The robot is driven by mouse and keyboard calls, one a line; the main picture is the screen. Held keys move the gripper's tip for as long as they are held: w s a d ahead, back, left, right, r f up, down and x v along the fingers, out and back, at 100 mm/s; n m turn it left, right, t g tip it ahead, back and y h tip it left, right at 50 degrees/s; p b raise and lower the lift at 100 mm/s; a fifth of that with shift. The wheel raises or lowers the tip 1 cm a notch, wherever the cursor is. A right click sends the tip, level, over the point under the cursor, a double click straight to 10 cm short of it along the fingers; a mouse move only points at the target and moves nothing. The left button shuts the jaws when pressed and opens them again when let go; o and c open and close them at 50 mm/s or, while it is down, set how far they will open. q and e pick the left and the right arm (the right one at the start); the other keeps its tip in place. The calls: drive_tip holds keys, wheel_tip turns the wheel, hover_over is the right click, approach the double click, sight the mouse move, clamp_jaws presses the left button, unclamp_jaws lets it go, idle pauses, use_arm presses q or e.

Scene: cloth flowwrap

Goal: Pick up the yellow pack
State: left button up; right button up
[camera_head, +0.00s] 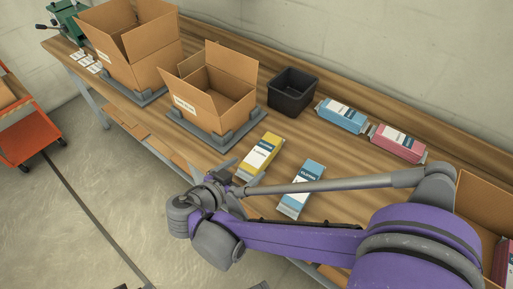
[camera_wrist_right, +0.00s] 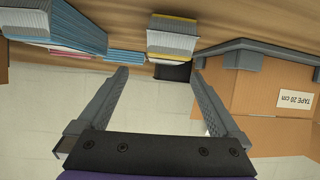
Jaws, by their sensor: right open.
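The yellow pack (camera_head: 259,157) lies on the wooden table (camera_head: 345,157) in the head view, with a white and dark label on top. In the right wrist view the yellow pack (camera_wrist_right: 172,38) shows end-on, beyond the fingertips. My right gripper (camera_head: 222,172) is beside the near end of the pack, at the table's front edge. In the wrist view my right gripper (camera_wrist_right: 160,76) has its two fingers wide apart with nothing between them. The pack appears apart from the fingers. My left gripper is not in view.
A blue pack (camera_head: 301,188) lies right of the yellow one, partly behind my arm. Another blue pack (camera_head: 342,115) and a pink pack (camera_head: 398,142) lie further back. A black bin (camera_head: 291,92) and open cardboard boxes (camera_head: 212,92) stand behind and left.

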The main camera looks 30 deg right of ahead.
sight(259, 154)
drive_tip(key=shift+w, duration=0.5)
drive_tip(key=shift+w+d, duration=0.1)
drive_tip(key=shift+w, duration=0.1)
drive_tip(key=b+x, duration=0.1)
drive_tip(key=x, duration=0.3)
drive_tip(key=shift+d+f, duration=0.1)
drive_tip(key=shift+d, duration=0.15)
drive_tip(key=b+x, duration=0.1)
drive_tip(key=x, duration=0.4)
drive_tip(key=shift+w+d, duration=0.2)
drive_tip(key=shift+d, duration=0.15)
